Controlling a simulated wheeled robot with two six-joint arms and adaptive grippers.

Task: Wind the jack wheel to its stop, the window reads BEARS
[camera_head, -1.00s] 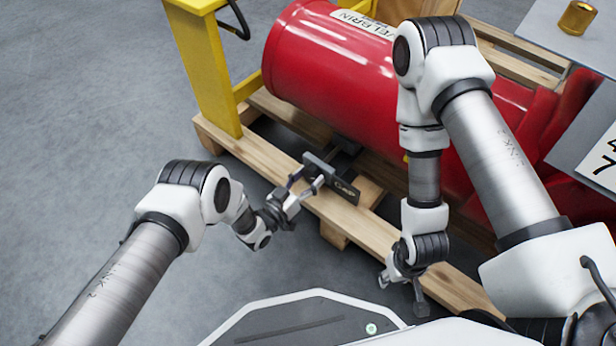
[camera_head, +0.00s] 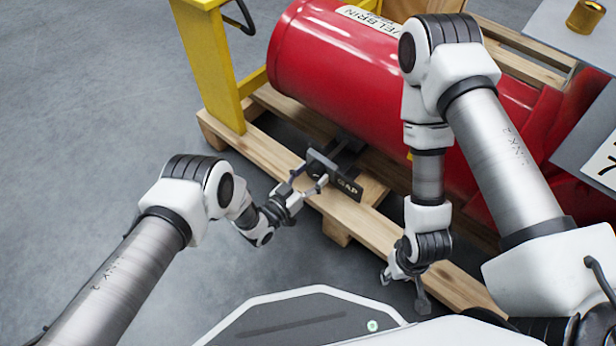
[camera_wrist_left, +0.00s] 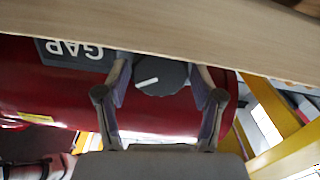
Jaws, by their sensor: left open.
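The jack wheel is a dark knob with a white mark (camera_wrist_left: 160,80); in the left wrist view it shows between my left fingers. Beside it, the dark window plate reads GAP, upside down in the left wrist view (camera_wrist_left: 72,52) and tilted in the head view (camera_head: 348,188). My left gripper (camera_head: 308,182) is open at the jack, with a finger on either side of the wheel in the left wrist view (camera_wrist_left: 162,92); small gaps show beside the wheel. My right gripper (camera_head: 405,284) hangs over the pallet's front edge, its fingers unclear.
The red cylinder (camera_head: 335,75) lies on a wooden pallet (camera_head: 440,270) behind the jack. A yellow frame (camera_head: 210,70) stands at the left. A grey table with a brass part (camera_head: 585,16) is at upper right. Floor at left is clear.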

